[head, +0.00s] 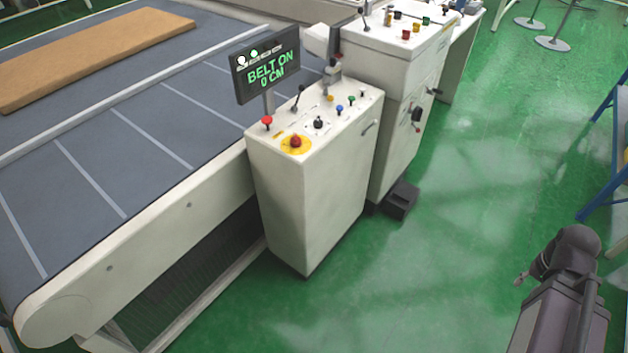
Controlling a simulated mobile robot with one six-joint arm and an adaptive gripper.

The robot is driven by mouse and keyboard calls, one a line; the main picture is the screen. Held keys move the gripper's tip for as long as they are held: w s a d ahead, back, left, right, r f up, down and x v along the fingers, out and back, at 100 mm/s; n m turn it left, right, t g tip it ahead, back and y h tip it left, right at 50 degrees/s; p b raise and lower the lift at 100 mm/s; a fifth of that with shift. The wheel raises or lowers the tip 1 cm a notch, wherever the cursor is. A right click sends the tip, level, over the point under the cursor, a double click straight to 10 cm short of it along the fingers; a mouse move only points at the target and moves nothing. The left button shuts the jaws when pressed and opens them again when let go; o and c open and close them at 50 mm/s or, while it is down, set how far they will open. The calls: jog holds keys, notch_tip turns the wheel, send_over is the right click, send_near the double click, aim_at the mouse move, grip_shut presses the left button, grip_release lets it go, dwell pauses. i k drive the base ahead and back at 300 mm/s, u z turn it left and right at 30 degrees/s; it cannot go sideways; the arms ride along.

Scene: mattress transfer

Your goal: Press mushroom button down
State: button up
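A red mushroom button (296,141) stands on a yellow round plate near the front left corner of the control box's sloped top. It looks raised, but its exact height is hard to tell. A second, smaller red-capped control (267,121) stands at the box's left edge, behind it. The white control box (305,200) stands beside the conveyor. A dark part of my arm shows at the lower right, well apart from the box. I cannot make out my gripper's fingers.
A display (266,69) on the box reads "BELT ON 0 CM". Levers and coloured knobs share the panel. A tan mattress (95,52) lies on the grey belt (150,105). A taller white cabinet (400,100) stands behind.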

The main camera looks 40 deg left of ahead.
aim_at(267, 120)
jog(key=u, duration=1.45)
jog(key=k, duration=0.9)
jog(key=i, duration=0.85)
